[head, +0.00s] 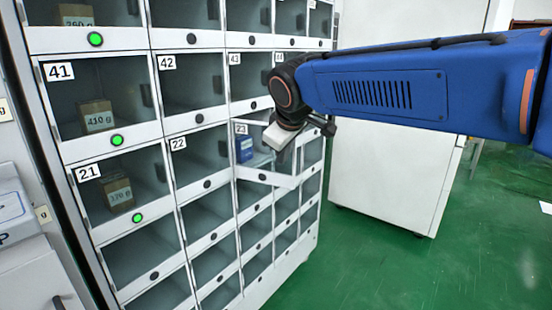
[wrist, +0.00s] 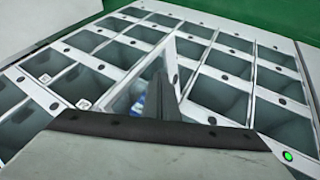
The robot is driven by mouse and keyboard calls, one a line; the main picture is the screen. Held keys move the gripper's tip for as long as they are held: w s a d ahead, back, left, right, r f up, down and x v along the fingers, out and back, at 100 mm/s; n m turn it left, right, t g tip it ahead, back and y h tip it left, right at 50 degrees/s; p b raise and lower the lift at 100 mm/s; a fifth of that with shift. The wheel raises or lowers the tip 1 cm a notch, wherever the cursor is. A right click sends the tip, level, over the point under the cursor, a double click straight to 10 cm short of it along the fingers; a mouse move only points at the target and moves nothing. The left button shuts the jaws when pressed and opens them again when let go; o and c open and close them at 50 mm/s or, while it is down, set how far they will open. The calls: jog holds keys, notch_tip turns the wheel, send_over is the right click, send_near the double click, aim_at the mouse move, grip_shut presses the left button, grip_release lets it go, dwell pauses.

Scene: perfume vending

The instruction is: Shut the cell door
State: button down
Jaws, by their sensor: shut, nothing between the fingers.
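The cell door (head: 268,178) of cell 23 stands partly open, its pale frame angled out from the cabinet front. A blue box (head: 244,149) sits inside that cell, and it also shows in the wrist view (wrist: 138,104). My gripper (head: 278,138) is shut and empty, in front of the cell by the upper part of the door. In the wrist view, the dark fingers (wrist: 157,88) are beside the tilted door frame (wrist: 171,62). I cannot tell whether they touch it. My gripper hides part of the door and of the cells behind.
The cabinet (head: 160,133) has rows of clear-fronted cells. Boxes stand in cell 41 (head: 97,116) and cell 21 (head: 118,194), with green lights below. A white cabinet (head: 390,180) stands at the right. The green floor (head: 400,270) in front is clear.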

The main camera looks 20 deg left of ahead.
jog(key=w+a+n+g+y, duration=0.2)
jog(key=w+n, duration=0.4)
jog(key=w, duration=0.4)
jog(key=w+a+n+g+y, duration=0.2)
jog(key=w+a+n+g, duration=0.2)
jog(key=w, duration=0.6)
jog(key=shift+w+a+n, duration=0.3)
jog(key=shift+a+n, duration=0.65)
jog(key=shift+n, duration=0.25)
jog(key=shift+a+r+y, duration=0.15)
jog(key=shift+r+y, duration=0.05)
jog(key=shift+y, duration=0.1)
